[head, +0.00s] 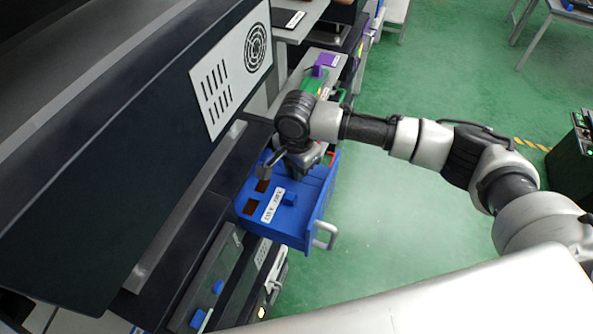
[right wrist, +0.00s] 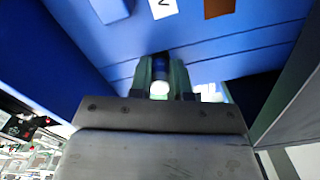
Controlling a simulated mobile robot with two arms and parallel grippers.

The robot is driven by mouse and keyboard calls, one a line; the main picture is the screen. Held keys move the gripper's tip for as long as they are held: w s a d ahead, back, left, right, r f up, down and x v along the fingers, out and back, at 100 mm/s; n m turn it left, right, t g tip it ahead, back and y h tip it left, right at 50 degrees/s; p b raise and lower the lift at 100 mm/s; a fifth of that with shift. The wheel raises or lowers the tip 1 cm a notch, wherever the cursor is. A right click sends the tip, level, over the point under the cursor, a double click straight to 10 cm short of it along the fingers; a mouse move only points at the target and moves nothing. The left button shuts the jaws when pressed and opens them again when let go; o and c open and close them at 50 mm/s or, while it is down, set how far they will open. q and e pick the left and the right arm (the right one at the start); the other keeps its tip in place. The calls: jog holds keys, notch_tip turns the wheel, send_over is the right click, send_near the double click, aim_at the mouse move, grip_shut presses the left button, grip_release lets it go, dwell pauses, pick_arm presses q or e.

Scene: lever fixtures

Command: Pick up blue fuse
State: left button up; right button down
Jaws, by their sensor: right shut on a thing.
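My right gripper (head: 300,166) points down over the blue box (head: 296,226), and its fingertips are mostly hidden by the wrist in the head view. In the right wrist view my right gripper (right wrist: 160,82) is shut on a small dark blue cylinder with a bright white end, which looks like the blue fuse (right wrist: 160,70). The blue box (right wrist: 110,60) is close around the fingers there. I cannot tell whether the fuse touches the box. My left gripper is in neither view.
The box has a white label (head: 273,205), a small blue block (head: 290,198), brown squares (head: 249,207) and a grey handle (head: 325,236). A large dark machine (head: 130,120) stands close on the left. Green floor (head: 400,220) is open on the right.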

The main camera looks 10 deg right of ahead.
notch_tip(320, 180, up, 6)
jog(key=p, duration=0.7)
jog(key=shift+f, duration=0.2)
notch_tip(320, 180, up, 3)
jog(key=shift+r, duration=0.6)
jog(key=shift+d+r, duration=0.1)
